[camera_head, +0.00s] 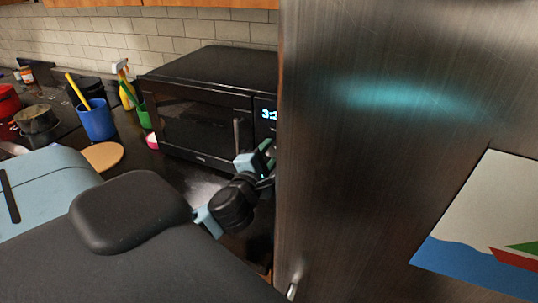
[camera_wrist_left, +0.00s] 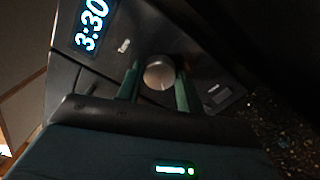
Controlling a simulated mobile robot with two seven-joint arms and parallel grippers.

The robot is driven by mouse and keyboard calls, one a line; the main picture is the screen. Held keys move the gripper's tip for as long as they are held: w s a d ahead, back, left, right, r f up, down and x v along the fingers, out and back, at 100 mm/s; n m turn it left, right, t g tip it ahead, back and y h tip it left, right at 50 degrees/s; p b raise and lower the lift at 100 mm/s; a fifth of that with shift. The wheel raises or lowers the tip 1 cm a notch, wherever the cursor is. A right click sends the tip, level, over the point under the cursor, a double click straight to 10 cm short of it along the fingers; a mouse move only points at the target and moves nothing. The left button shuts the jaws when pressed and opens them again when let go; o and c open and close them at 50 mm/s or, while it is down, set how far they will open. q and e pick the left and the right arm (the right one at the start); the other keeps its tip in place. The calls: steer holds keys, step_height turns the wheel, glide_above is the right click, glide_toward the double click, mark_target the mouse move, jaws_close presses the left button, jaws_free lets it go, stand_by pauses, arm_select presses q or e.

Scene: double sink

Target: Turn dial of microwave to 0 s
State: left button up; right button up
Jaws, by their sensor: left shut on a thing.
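The black microwave (camera_head: 203,118) stands on the dark counter, with its door and handle at the left and its control panel at the right. Its lit display (camera_wrist_left: 92,25) reads 3:30 in the left wrist view; in the head view only part of the digits shows. The round silver dial (camera_wrist_left: 159,74) sits between the two green fingers of my left gripper (camera_wrist_left: 155,85), which is shut on it. My right gripper is not in view.
A large metal refrigerator (camera_head: 350,190) stands close on the right of my left arm, with a paper picture (camera_head: 490,235) on it. Left of the microwave are a blue cup (camera_head: 96,121), a spray bottle (camera_head: 127,88), a round wooden board (camera_head: 103,156) and a pot (camera_head: 36,119).

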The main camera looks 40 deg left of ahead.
arm_select(q)
steer(key=n, duration=0.4)
steer(key=shift+n, duration=0.3)
steer(key=n, duration=1.1)
steer(key=shift+a, duration=0.1)
steer(key=n, duration=1)
steer(key=shift+n, duration=0.4)
steer(key=n, duration=0.5)
steer(key=shift+a, duration=0.1)
steer(key=n, duration=0.5)
steer(key=shift+f+n, duration=0.1)
steer(key=shift+n, duration=2.5)
